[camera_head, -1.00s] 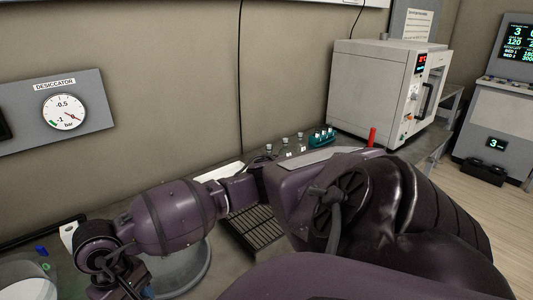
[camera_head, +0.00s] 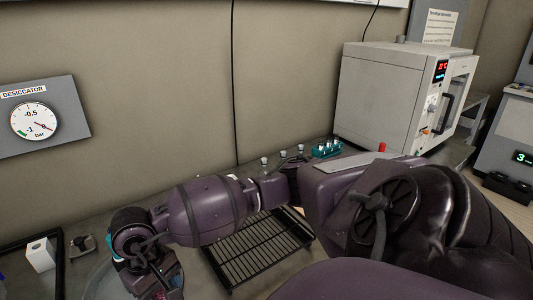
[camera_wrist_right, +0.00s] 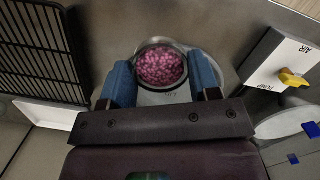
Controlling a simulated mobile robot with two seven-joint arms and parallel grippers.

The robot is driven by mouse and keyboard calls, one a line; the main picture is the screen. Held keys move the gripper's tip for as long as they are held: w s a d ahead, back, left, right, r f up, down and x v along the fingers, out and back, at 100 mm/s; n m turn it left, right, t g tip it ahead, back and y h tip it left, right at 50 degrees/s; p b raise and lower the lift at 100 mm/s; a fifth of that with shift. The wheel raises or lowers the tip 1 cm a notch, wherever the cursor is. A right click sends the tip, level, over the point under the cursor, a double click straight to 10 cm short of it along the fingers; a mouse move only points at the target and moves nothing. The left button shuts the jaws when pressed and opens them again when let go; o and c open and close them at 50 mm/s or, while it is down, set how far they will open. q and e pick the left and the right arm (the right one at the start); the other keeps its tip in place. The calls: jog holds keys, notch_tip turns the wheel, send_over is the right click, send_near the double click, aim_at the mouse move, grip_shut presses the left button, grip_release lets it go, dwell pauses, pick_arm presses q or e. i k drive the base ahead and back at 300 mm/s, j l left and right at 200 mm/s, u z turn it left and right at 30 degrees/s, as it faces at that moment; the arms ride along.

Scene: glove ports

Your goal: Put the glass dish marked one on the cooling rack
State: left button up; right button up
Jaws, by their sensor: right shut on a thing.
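The glass dish (camera_wrist_right: 160,64), round and filled with pink beads, shows in the right wrist view between the two blue fingertips of my right gripper (camera_wrist_right: 160,78). The gripper is shut on the dish's sides. Its marking is not readable. The black wire cooling rack (camera_wrist_right: 40,45) lies left of the dish in that view, apart from it. In the head view the rack (camera_head: 258,248) lies on the bench, bare where seen, partly behind my right arm. My left gripper is not in view.
In the right wrist view, a white tray (camera_wrist_right: 48,114) lies beside the rack, and a valve panel with a yellow knob (camera_wrist_right: 293,78) stands at right. In the head view, an oven (camera_head: 385,95) and small bottles in a teal holder (camera_head: 326,149) stand behind.

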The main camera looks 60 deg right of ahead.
aim_at(254, 234)
jog(key=l+z, duration=0.25)
jog(key=l, duration=1.3)
